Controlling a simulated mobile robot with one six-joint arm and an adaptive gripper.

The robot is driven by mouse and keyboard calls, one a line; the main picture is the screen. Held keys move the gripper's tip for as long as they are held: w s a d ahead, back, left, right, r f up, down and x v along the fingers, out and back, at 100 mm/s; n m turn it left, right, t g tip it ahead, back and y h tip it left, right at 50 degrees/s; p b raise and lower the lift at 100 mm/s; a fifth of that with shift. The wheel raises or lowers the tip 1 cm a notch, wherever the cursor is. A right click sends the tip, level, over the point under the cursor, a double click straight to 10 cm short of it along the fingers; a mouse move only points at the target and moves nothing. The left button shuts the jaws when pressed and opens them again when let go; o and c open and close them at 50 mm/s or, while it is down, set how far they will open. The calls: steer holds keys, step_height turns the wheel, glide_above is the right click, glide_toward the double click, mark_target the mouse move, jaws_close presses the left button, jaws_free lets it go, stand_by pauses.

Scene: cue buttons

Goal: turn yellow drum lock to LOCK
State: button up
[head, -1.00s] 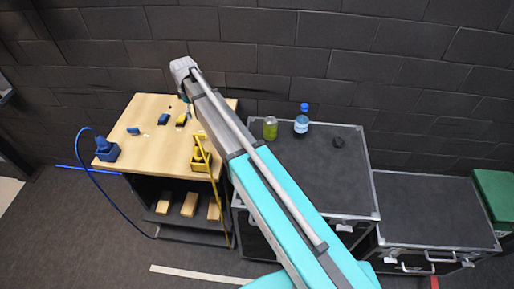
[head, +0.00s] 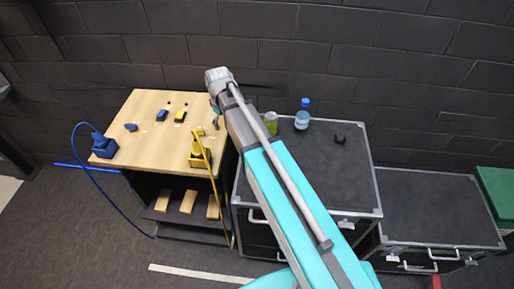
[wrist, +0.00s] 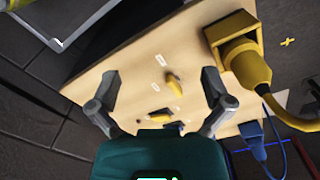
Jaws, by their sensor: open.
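The yellow drum lock is a small yellow knob (wrist: 174,80) on the light wood tabletop, between two white labels whose text is too small to read. In the head view the yellow knob (head: 199,132) shows near the table's right side. My gripper (wrist: 160,74) is open and empty, pointing down at the tabletop. In the wrist view the knob appears between the fingers, slightly right of centre, apparently below them and untouched. In the head view my gripper (head: 215,108) is above the table's right edge, partly hidden by the arm.
A yellow plug in its socket box (wrist: 238,55) is close to the right finger, its cable hanging down. A blue plug (head: 104,146) is at the table's left. Blue and yellow pieces (head: 180,117) are at the back. A dark case (head: 300,170) with bottle and can stands right.

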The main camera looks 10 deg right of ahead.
steer(key=s+d+f+m+b, duration=0.2)
steer(key=s+d+m, duration=0.4)
steer(key=s+d, duration=0.3)
steer(key=s+f, duration=0.1)
steer(key=s, duration=0.2)
steer(key=shift+s+d+b, duration=0.2)
steer(key=shift+d+b, duration=0.05)
steer(key=shift+b, duration=0.05)
steer(key=shift+m, duration=0.3)
steer(key=s+d+f+m+b, duration=0.1)
steer(key=s+d+f+b, duration=0.1)
steer(key=s+f+b, duration=0.2)
steer(key=shift+d+f+m+b, duration=0.15)
steer(key=shift+f+m+b, duration=0.25)
steer(key=shift+f+b, duration=0.55)
steer(key=shift+r, duration=0.1)
stand_by(0.5)
